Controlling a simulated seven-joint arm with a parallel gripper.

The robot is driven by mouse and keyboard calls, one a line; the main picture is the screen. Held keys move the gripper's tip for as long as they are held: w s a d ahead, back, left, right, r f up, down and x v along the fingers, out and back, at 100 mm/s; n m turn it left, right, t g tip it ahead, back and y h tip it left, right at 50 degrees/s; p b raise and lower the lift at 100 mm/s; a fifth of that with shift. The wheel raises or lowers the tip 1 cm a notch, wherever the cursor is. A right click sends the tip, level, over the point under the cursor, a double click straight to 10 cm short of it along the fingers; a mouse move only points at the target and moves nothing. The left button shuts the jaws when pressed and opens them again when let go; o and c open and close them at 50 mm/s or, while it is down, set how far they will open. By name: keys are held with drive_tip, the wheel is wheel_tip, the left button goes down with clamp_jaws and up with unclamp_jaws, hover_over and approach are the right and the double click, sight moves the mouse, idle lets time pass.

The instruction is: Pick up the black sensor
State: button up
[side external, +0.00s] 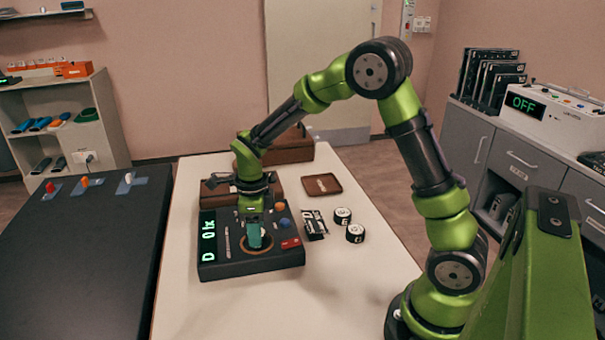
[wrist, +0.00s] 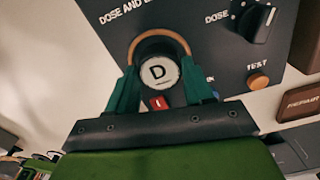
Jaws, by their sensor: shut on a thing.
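In the side view the fingers hide the puck. No thing is plainly labelled as the black sensor.
The control box (side external: 222,268) has knobs, buttons and a lit green display. Two black-and-white pucks (side external: 342,215) (side external: 355,233) and black cards (side external: 314,226) lie to its right. A brown tray (side external: 322,185) is behind. The white table's (side external: 345,285) front right is clear.

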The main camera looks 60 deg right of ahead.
drive_tip(key=shift+r, duration=0.45)
drive_tip(key=r, duration=0.3)
drive_tip(key=shift+s, duration=0.25)
drive_tip(key=s+r, duration=0.1)
drive_tip(key=s, duration=1.4)
drive_tip(key=s+d+f+m, duration=0.1)
drive_tip(key=d+m, duration=0.2)
drive_tip(key=d, duration=0.3)
drive_tip(key=s+d+f+m, duration=0.1)
drive_tip(key=d+f+m, duration=0.1)
drive_tip(key=d, duration=0.4)
drive_tip(key=d+f+m, duration=0.1)
drive_tip(key=d+m, duration=0.3)
drive_tip(key=d, duration=0.2)
drive_tip(key=shift+s+d+f, duration=0.4)
drive_tip(key=w+d, duration=0.3)
drive_tip(key=w, duration=0.1)
drive_tip(key=w+d+f, duration=0.1)
drive_tip(key=w+d, duration=0.6)
drive_tip(key=w, duration=0.1)
drive_tip(key=shift+w+d+f, duration=0.2)
drive_tip(key=shift+w, duration=0.05)
drive_tip(key=shift+a+f, duration=0.1)
drive_tip(key=shift+f, duration=1.65)
drive_tip(key=shift+f, duration=0.1)
